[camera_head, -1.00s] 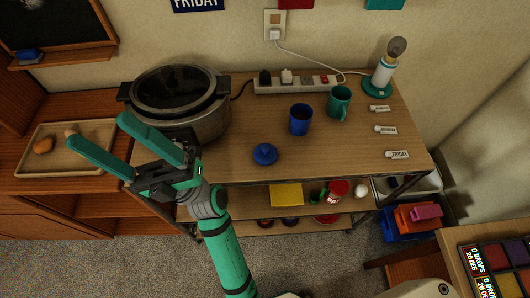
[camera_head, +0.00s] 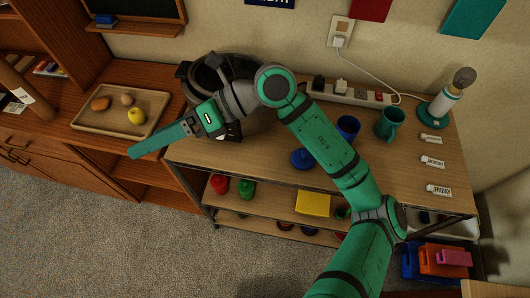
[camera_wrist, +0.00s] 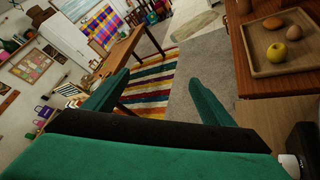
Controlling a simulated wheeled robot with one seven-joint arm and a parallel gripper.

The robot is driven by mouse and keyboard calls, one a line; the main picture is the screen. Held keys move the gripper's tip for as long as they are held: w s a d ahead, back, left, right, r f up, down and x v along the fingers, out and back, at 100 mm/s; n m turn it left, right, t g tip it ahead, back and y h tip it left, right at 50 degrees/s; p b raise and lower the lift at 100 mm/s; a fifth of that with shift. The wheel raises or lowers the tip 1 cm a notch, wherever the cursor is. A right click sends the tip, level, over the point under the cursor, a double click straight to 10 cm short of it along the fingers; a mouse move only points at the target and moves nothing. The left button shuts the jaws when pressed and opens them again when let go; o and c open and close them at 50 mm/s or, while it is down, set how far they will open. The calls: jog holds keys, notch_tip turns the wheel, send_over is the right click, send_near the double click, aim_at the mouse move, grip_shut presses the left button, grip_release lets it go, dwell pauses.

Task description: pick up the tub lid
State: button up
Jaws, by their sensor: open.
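A small round blue lid with a knob (camera_head: 302,159), which looks like the tub lid, lies on the wooden table top (camera_head: 270,157). My arm partly covers its right side. A blue cup (camera_head: 348,127) stands behind it to the right, partly hidden by my arm. My gripper (camera_head: 137,152) is left of the table, pointing left, well away from the lid. In the wrist view my gripper (camera_wrist: 158,78) has its two green fingers wide apart with nothing between them. The lid is not in the wrist view.
A large pot (camera_head: 262,122) stands behind my forearm. A teal mug (camera_head: 390,123), a lamp (camera_head: 437,110), a power strip (camera_head: 350,93) and label cards (camera_head: 438,190) are on the table. A tray with fruit and eggs (camera_head: 92,122) is at left. The lower shelf holds a yellow block (camera_head: 313,203).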

jog(key=w+d+f+t+h, duration=0.2)
jog(key=w+d+f+h, duration=0.15)
jog(key=d+f, duration=0.2)
jog(key=m+t+h, duration=0.1)
jog(key=m+h, duration=0.3)
jog(key=h, duration=0.7)
send_near(305, 153)
jog(key=shift+s+d+f+y, duration=0.1)
jog(key=shift+d+y, duration=0.15)
jog(key=shift+d, duration=0.05)
jog(key=shift+f, duration=5.15)
jog(key=shift+a, duration=0.1)
jog(key=c, duration=1.1)
